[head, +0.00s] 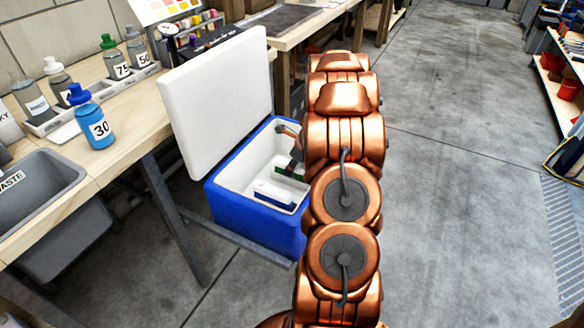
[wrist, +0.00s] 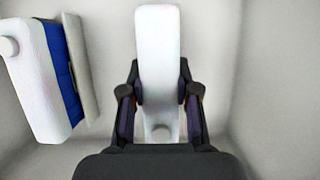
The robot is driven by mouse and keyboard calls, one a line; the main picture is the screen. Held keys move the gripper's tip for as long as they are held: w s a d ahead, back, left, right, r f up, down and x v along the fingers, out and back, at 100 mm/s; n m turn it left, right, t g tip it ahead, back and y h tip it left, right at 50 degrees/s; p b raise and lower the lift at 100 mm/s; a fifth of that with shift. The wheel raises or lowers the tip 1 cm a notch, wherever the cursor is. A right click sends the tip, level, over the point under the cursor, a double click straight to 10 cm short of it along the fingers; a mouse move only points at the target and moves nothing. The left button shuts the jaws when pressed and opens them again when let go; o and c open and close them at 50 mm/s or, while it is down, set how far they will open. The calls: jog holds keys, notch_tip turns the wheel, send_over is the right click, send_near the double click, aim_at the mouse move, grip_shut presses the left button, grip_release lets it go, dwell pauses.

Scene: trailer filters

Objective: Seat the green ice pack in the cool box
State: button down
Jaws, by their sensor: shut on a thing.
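The cool box (head: 245,217) is blue with a white inside and stands open, its white lid (head: 215,95) raised at the left. My gripper (wrist: 160,95) reaches down inside it, shut on the green ice pack (wrist: 158,40). From above, the pack shows only its white narrow edge between the fingers; a green strip of it shows in the head view (head: 289,172). My arm partly covers the gripper and the box's right side there. Whether the pack touches the box floor, I cannot tell.
A white and blue ice pack (head: 275,195) stands in the box, beside a thin grey panel (wrist: 80,65) in the wrist view, left of the held pack. A workbench (head: 120,115) with bottles and a grey waste bin (head: 35,190) is at the left. The floor at the right is clear.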

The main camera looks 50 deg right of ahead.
jog(key=c, duration=0.8)
grip_release()
jog(key=shift+f, duration=0.1)
jog(key=shift+c, duration=0.2)
